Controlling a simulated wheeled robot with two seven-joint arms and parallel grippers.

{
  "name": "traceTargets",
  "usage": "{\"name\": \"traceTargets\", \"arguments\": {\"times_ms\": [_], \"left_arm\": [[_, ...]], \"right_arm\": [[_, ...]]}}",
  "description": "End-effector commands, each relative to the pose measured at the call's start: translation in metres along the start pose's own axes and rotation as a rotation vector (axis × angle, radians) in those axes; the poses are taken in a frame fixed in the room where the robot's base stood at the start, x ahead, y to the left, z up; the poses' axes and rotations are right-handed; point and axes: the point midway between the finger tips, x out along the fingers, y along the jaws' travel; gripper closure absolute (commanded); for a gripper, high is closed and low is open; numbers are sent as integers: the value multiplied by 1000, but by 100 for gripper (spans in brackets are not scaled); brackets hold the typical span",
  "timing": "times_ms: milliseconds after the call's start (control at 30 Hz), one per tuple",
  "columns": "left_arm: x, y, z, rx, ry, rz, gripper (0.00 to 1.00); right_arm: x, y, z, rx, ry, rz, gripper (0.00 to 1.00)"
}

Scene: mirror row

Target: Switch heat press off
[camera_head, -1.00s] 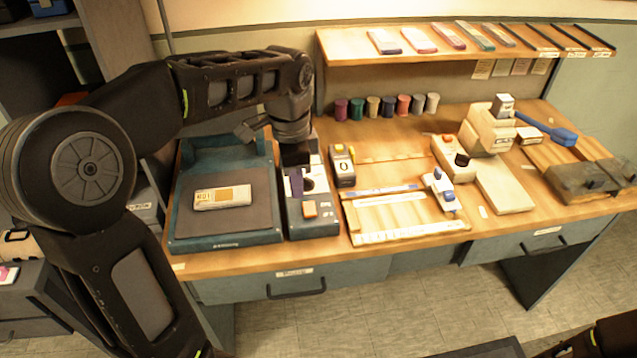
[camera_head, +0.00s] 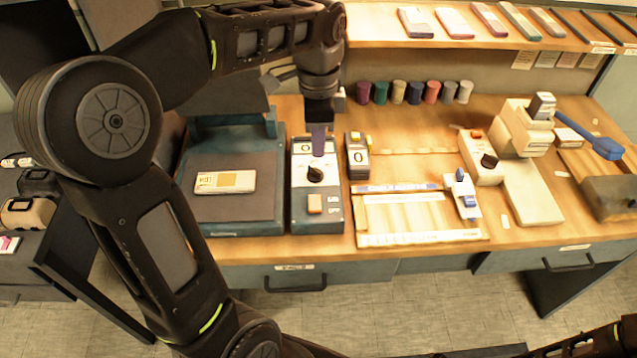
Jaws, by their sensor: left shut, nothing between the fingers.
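The heat press (camera_head: 235,222) is a blue-grey base with a dark pad at the left of the bench. A control box (camera_head: 298,215) stands at its right side. I cannot read the knob's setting or the switch's position clearly. My left gripper (camera_head: 318,153) is shut and empty, pointing down just behind the knob; its purplish fingers hide part of the dial. I cannot tell whether they touch the box. My right gripper is not in view.
A small tag (camera_head: 225,182) lies on the press pad. A counter-like device marked 0 (camera_head: 357,157) stands close right of the control box. Several spools (camera_head: 414,92) line the back. A wooden tray (camera_head: 410,218) and a cream machine (camera_head: 520,128) are farther right.

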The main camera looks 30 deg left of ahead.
Motion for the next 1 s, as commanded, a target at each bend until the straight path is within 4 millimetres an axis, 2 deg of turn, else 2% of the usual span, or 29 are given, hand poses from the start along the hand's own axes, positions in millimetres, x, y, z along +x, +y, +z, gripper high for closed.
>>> {"name": "traceTargets", "arguments": {"times_ms": [600,800,1000], "left_arm": [[109,1,0,0,-1,4,100],[126,0,0,-1,0,1,100],[128,0,0,-1,1,0,100]], "right_arm": [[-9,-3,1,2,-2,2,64],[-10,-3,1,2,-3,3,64],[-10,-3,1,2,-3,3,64]]}}
